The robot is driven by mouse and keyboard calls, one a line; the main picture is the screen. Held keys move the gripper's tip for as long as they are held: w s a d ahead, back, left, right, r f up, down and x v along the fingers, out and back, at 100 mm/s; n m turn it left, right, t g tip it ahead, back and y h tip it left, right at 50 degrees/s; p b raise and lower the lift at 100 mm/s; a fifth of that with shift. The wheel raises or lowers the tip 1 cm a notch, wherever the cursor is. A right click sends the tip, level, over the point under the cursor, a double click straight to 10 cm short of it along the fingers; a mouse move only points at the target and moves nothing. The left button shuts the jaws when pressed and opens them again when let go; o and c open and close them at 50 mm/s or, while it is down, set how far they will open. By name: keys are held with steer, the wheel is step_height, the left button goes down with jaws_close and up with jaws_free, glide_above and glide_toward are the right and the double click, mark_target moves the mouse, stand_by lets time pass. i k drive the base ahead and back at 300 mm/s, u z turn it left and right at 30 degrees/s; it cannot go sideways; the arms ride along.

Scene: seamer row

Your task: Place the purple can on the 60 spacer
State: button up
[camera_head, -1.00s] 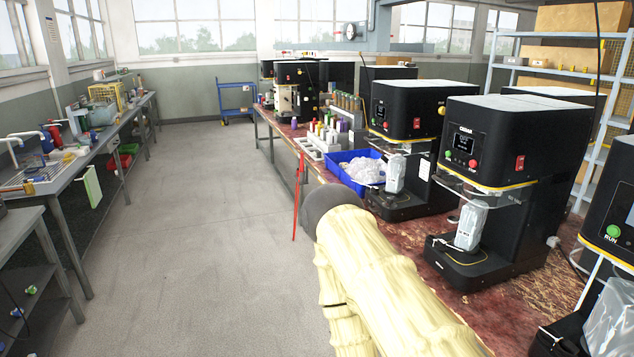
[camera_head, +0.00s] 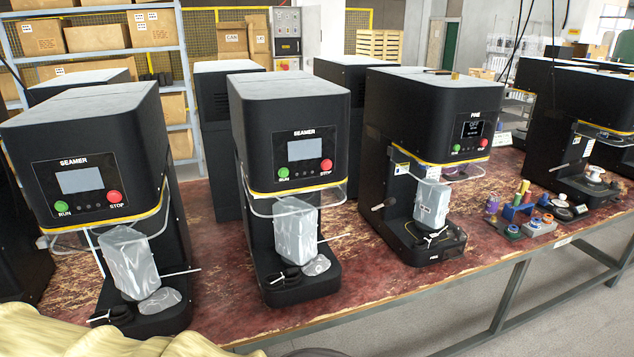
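I cannot make out for sure the purple can or a spacer marked 60. A small purple cylinder (camera_head: 491,205) stands at the left end of a cluster of coloured parts on the bench, right of the third seamer; it is too small to identify. A purple patch (camera_head: 462,172) also shows behind the clear guard of that seamer (camera_head: 430,115). My gripper is out of view; only my cream-covered arm shows along the lower left edge.
Two more seamers, a left one (camera_head: 95,130) and a middle one (camera_head: 290,110), stand on the worn red bench (camera_head: 365,265), each with a bagged can-like item. Another black machine (camera_head: 575,110) stands at the right. Shelves with boxes are behind. Grey floor is clear in front.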

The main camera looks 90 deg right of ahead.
mark_target(597, 168)
steer(key=z, duration=4.1)
steer(key=i, duration=1)
steer(key=u, duration=0.05)
